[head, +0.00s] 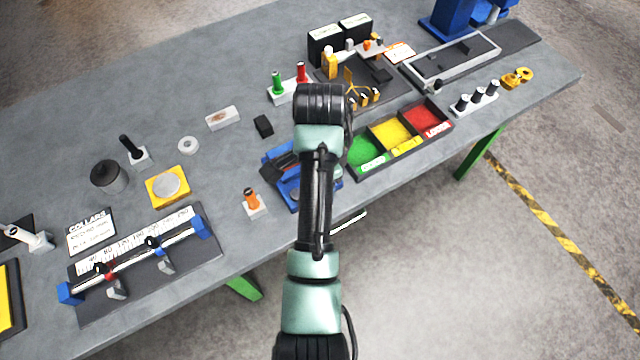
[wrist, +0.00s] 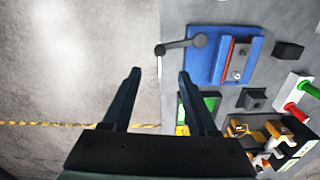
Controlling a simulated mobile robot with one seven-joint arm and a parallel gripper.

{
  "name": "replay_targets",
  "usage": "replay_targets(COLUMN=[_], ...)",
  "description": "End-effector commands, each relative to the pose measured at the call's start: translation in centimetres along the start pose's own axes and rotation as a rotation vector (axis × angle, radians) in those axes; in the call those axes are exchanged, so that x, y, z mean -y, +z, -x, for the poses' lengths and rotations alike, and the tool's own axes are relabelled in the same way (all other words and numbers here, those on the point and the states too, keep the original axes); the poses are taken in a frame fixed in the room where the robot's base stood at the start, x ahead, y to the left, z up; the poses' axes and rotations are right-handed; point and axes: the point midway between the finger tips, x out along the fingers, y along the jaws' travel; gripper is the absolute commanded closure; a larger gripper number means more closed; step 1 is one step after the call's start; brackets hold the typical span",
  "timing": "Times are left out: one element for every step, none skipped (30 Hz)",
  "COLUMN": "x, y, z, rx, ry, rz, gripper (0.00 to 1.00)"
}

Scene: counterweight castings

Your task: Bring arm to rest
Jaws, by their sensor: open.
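My arm (head: 316,200) reaches up the middle of the head view, over the front edge of the grey workbench (head: 225,180). My gripper is hidden in the head view. In the wrist view my gripper (wrist: 159,74) is open, with nothing between its two dark fingers. Its fingers show against the floor and the bench edge, beside a blue vise (wrist: 225,62) with a dark handle. The vise also shows in the head view (head: 275,160), partly covered by my arm.
A sorting tray with green, yellow and red compartments (head: 400,138) is right of my arm. An orange-handled tool (head: 252,202) stands left of the vise. A rail fixture (head: 140,255) lies at the front left. The floor (head: 430,260) in front of the bench is clear.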

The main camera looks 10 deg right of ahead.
Motion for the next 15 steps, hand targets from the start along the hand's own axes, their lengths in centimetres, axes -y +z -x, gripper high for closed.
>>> replay_targets(x=[0.05,0.02,0.02,0.02,0.01,-0.01,-0.02,-0.02,-0.03,-0.03,-0.03,-0.02,-0.02,-0.02,-0.02], y=[-0.02,-0.01,-0.01,-0.01,0.00,0.01,0.01,0.01,0.01,0.01,0.01,0.01,0.01,0.01,0.01], z=[0.47,0.71,0.97,1.12,1.24,1.34,1.39,1.41,1.41,1.41,1.40,1.39,1.38,1.38,1.37], rx=[-0.001,0.000,0.000,0.000,0.000,0.000,0.000,0.000,0.000,0.000,0.000,0.000,0.000,0.000,0.000], ry=[-0.002,-0.001,-0.001,-0.001,-0.001,0.000,0.000,0.000,0.000,0.000,0.000,0.000,0.000,0.000,0.000], rz=[0.000,0.000,0.000,0.000,0.000,0.000,0.000,0.000,0.000,0.000,0.000,0.000,0.000,0.000,0.000], gripper=[0.41,0.41,0.41,0.41,0.41,0.41,0.41,0.41,0.41,0.41,0.41,0.41,0.41,0.41,0.41])
